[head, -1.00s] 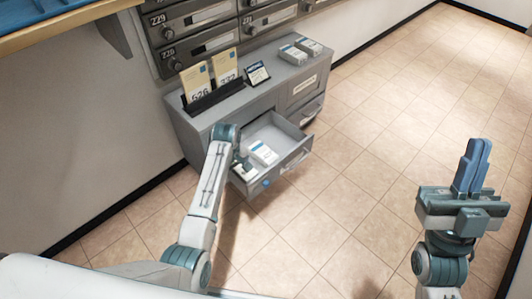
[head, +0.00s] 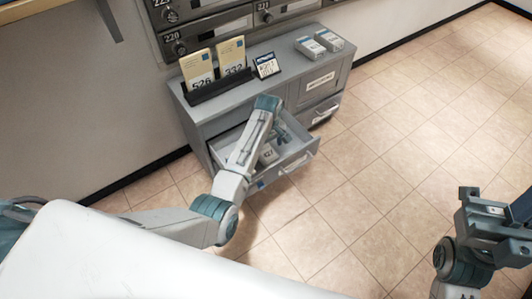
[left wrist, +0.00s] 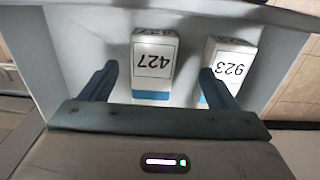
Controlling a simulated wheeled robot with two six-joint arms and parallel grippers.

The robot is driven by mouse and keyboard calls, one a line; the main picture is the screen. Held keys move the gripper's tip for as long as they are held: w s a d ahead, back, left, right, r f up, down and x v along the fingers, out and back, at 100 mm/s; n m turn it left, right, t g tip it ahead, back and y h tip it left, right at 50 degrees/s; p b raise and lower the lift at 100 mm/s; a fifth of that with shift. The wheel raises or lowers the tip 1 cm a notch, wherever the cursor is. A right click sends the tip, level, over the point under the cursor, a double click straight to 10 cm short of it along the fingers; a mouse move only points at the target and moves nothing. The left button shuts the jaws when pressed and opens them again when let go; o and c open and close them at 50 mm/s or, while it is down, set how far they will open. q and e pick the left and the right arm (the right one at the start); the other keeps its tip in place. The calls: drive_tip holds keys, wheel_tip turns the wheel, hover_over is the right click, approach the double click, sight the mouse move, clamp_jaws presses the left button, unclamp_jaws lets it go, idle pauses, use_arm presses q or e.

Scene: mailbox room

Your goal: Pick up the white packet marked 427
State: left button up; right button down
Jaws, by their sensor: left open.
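The white packet marked 427 (left wrist: 153,65) lies in the open drawer (head: 310,150) of the grey cabinet. It has a blue band and its number reads upside down in the left wrist view. My left gripper (left wrist: 158,70) is open, with one finger to either side of this packet in that view. A second white packet marked 923 (left wrist: 232,68) lies to its right, partly behind the right finger. In the head view my left gripper (head: 280,130) is over the drawer, and the arm hides part of the contents. My right gripper (head: 510,207) is at the right edge, cut off, away from the cabinet.
On the cabinet top (head: 285,62) stand a dark holder (head: 220,87) with yellowish cards, a small sign (head: 267,65) and two white packets (head: 318,43). Mailboxes (head: 205,25) line the wall behind. The tiled floor (head: 400,140) to the right is clear.

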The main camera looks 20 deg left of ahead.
sight(267, 153)
use_arm(q)
wheel_tip(267, 153, down, 3)
drive_tip(key=shift+w+r+b, duration=0.1)
drive_tip(key=shift+r+b, duration=0.1)
drive_tip(key=shift+b, duration=0.1)
drive_tip(key=f+b, duration=0.1)
drive_tip(key=w+f+b, duration=0.1)
drive_tip(key=f, duration=0.1)
drive_tip(key=f+b, duration=0.1)
drive_tip(key=shift+w+a+f, duration=0.2)
drive_tip(key=shift+a+f, duration=0.15)
drive_tip(key=shift+f, duration=0.05)
drive_tip(key=c, duration=1.1)
drive_tip(key=shift+r, duration=0.1)
drive_tip(key=shift+c, duration=0.2)
